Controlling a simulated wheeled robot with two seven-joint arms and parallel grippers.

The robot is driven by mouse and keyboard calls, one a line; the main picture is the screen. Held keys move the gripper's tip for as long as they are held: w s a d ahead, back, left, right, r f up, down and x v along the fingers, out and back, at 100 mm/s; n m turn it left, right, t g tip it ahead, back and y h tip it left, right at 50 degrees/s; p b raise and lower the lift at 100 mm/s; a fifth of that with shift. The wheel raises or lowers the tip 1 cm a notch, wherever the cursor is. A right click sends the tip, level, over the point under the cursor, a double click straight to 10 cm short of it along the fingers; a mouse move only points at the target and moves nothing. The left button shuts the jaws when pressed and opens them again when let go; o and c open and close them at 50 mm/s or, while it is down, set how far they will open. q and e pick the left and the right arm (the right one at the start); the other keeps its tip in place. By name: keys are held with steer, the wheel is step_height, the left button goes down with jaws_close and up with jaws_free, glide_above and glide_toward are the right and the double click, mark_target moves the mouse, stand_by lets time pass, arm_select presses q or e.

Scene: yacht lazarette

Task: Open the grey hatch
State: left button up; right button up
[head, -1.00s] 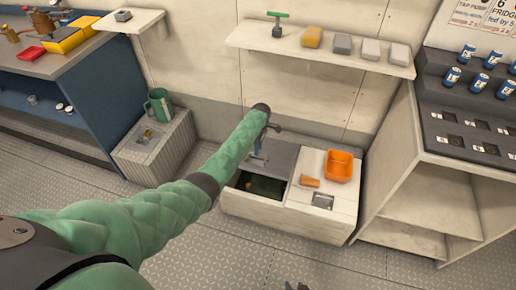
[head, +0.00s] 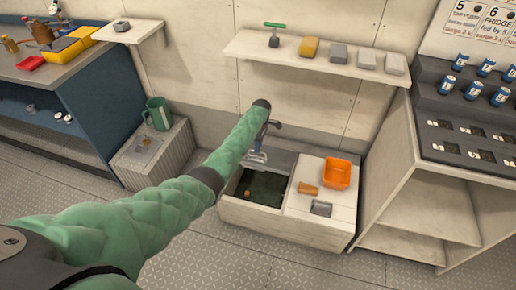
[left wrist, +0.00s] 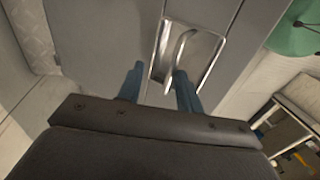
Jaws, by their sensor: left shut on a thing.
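The grey hatch (head: 283,159) belongs to the low white locker (head: 286,228) below the shelf. It is tilted up toward the wall, and a dark green-black opening (head: 262,188) shows in front of it. My left gripper (head: 258,152) is at the hatch, shut on its metal handle (left wrist: 181,52). In the left wrist view, the handle sits in a bright recessed plate on the grey panel, by the fingertips of my left gripper (left wrist: 159,82). My forearm hides part of the hatch's left side. My right gripper is not in view.
An orange bin (head: 337,173) and a small tan-orange block (head: 308,188) rest on the locker's white top, right of the opening. A shelf (head: 300,55) with several blocks hangs above. A white cabinet (head: 420,205) stands right. Patterned floor in front is clear.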

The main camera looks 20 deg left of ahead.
arm_select(q)
steer(key=shift+w+r, duration=0.55)
steer(key=shift+r, duration=0.15)
steer(key=shift+w+r, duration=0.5)
steer(key=shift+r, duration=0.2)
steer(key=shift+p, duration=0.4)
steer(key=shift+s+f, duration=0.1)
steer(key=shift+f, duration=0.05)
